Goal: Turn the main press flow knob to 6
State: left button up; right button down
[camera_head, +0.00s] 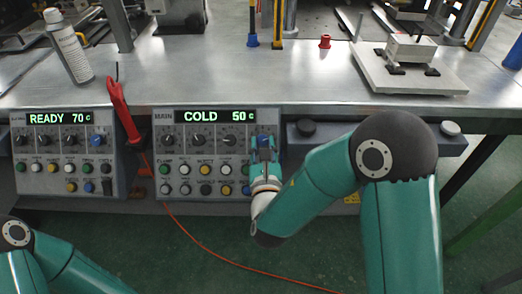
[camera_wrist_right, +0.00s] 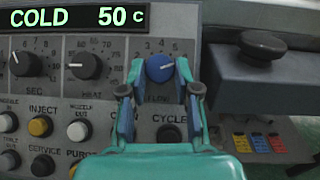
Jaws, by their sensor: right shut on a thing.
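The main press panel (camera_head: 213,137) is the grey one with the green display reading COLD 50 C. Its flow knob (camera_wrist_right: 159,68) is blue, at the right end of the knob row in the right wrist view, with a number scale above it. A pale mark shows on the knob, but its exact setting is too small to read. My right gripper (camera_wrist_right: 159,82) is shut on the flow knob, with one finger on each side. In the head view my right gripper (camera_head: 264,150) covers most of that knob. My left gripper is out of view.
A second panel (camera_head: 62,150) reading READY 70 C stands to the left, with a red-handled tool (camera_head: 121,108) between the panels. Several buttons sit below the knobs. A black round knob (camera_wrist_right: 263,45) is right of the panel. A spray can (camera_head: 69,50) stands on the metal table.

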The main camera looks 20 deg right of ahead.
jog(key=shift+n+y+b, duration=0.3)
jog(key=shift+n+y, duration=0.4)
jog(key=shift+n, duration=0.4)
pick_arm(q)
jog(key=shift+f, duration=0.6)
pick_arm(e)
jog(key=c, duration=0.8)
grip_release()
jog(key=shift+c, duration=0.2)
notch_tip(320, 180, up, 10)
